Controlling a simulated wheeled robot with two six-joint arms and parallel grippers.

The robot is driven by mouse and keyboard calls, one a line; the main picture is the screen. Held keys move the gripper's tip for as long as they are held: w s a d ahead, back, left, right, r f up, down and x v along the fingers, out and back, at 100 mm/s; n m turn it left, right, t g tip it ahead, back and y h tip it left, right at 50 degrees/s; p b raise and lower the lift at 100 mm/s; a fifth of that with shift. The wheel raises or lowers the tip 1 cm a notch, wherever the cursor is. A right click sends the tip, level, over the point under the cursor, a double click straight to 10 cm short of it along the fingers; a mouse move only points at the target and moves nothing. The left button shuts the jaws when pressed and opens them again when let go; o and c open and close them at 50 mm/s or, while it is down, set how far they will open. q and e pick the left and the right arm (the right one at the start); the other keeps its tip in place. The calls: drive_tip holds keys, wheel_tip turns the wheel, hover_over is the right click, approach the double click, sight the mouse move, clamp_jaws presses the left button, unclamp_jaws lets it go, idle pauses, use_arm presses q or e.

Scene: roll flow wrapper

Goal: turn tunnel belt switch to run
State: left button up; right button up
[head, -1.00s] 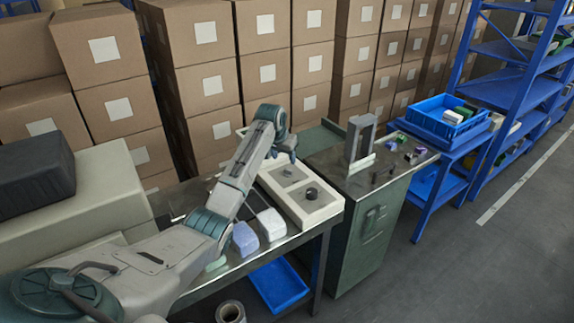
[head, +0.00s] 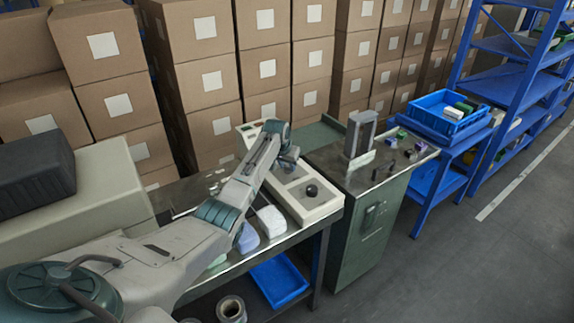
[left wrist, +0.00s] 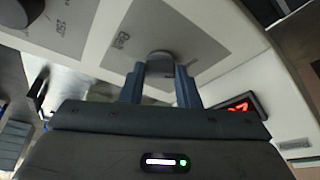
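The pale control panel (head: 318,212) lies on the bench and carries dark round knobs on grey plates. In the left wrist view a dark knob (left wrist: 160,60) sits on a grey plate with small lettering, too blurred to read surely. My left gripper (head: 289,166) is low over the panel's farther plate and hides the knob there in the head view. In the left wrist view the fingers of my left gripper (left wrist: 160,76) are apart, one on each side of the knob; firm contact is not visible. Another dark knob (head: 311,190) shows uncovered on the nearer plate. My right gripper is not in view.
A red lit display (left wrist: 240,106) is beside the panel plates. White and bluish packs (head: 271,221) lie on the bench left of the panel. A green cabinet (head: 365,225) with an upright grey fixture (head: 360,133) stands to the right. Stacked cartons (head: 205,85) close off the back.

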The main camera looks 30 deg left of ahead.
use_arm(q)
drive_tip(key=c, duration=0.3)
drive_tip(key=shift+c, duration=0.3)
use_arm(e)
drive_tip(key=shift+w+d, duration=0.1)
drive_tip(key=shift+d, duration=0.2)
